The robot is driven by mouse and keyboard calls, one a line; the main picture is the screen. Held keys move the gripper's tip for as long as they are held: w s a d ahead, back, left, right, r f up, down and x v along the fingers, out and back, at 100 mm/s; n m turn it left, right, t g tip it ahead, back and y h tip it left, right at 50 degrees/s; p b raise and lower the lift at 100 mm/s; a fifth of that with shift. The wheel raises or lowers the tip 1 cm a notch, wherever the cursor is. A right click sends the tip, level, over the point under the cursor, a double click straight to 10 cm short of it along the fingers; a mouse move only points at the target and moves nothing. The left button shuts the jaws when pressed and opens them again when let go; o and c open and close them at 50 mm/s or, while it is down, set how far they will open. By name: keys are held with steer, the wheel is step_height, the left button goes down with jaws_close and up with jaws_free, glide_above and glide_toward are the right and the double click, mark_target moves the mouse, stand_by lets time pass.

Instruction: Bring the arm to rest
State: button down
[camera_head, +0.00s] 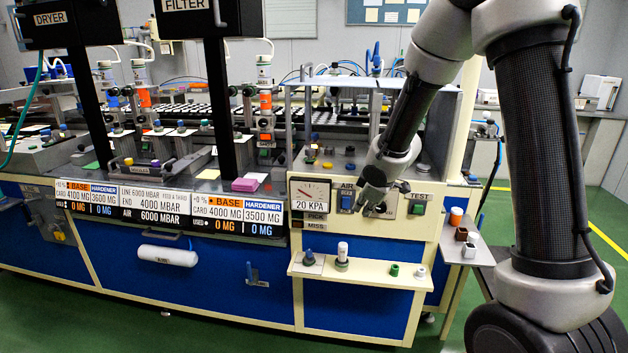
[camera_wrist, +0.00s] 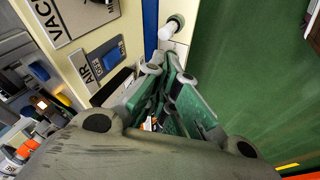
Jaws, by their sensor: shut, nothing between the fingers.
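My gripper (camera_head: 378,190) hangs in front of the cream control panel at the right end of the bench. My arm reaches in from the upper right. In the wrist view my gripper (camera_wrist: 165,72) is shut, with its fingers together and nothing between them. The blue AIR switch (camera_head: 346,199) is just left of the gripper in the head view, and it also shows in the wrist view (camera_wrist: 114,58). The gripper hides part of the panel between the AIR switch and the green TEST button (camera_head: 417,208). I cannot tell whether it touches the panel.
Below the panel a cream shelf (camera_head: 360,272) holds a white-capped bottle (camera_head: 342,252), a green piece (camera_head: 394,270) and a small white piece (camera_head: 420,272). A side tray (camera_head: 480,252) at the right holds small cups. A gauge (camera_head: 310,194) reads 20 KPA. Green floor is open at the right.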

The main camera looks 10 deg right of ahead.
steer(key=s+d+r+m+g+h, duration=0.3)
steer(key=s+d+m, duration=0.4)
steer(key=s, duration=0.5)
steer(key=s+d+r+m+t, duration=0.1)
steer(key=s+d+r+m, duration=0.1)
steer(key=s+r, duration=0.5)
steer(key=s+d+r+m+y, duration=0.1)
steer(key=s+d+r+m, duration=0.1)
steer(key=s+r, duration=0.6)
steer(key=s+m, duration=0.1)
steer(key=s, duration=0.4)
steer(key=shift+d+r+t+y, duration=0.15)
steer(key=shift+r+t+y, duration=0.15)
steer(key=shift+t, duration=0.1)
